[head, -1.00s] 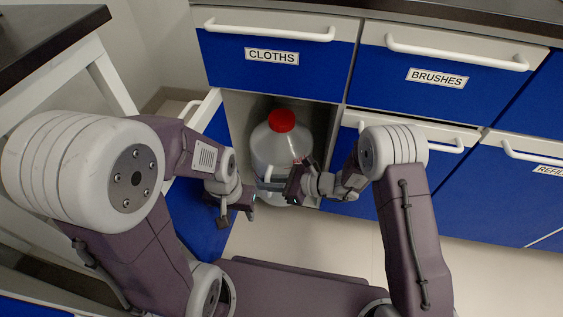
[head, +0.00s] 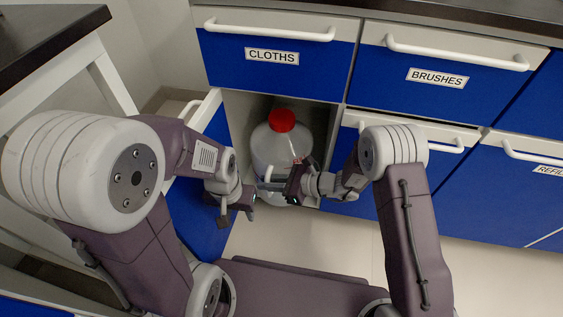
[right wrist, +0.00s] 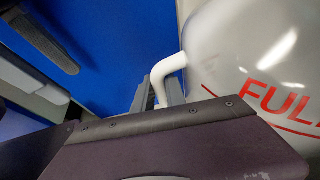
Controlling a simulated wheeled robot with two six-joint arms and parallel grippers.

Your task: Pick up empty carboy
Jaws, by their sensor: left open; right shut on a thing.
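The carboy (head: 275,150) is a large translucent pale bottle with a red cap (head: 282,120). It stands upright inside the open lower cabinet under the CLOTHS drawer. My right gripper (head: 287,184) is at its front and shut on the carboy's white handle (right wrist: 168,68). In the right wrist view, red lettering beginning "FUL" and a red line show on the carboy's side. My left gripper (head: 248,203) is open and empty, just left of and below the right one, in front of the cabinet opening. The arms hide part of the carboy's lower front.
The open blue cabinet door (head: 205,225) is on the left, behind my left arm. The CLOTHS drawer (head: 272,57) is directly above the opening. The BRUSHES drawer (head: 437,78) and more blue cabinet fronts are to the right. The pale floor (head: 320,240) in front is clear.

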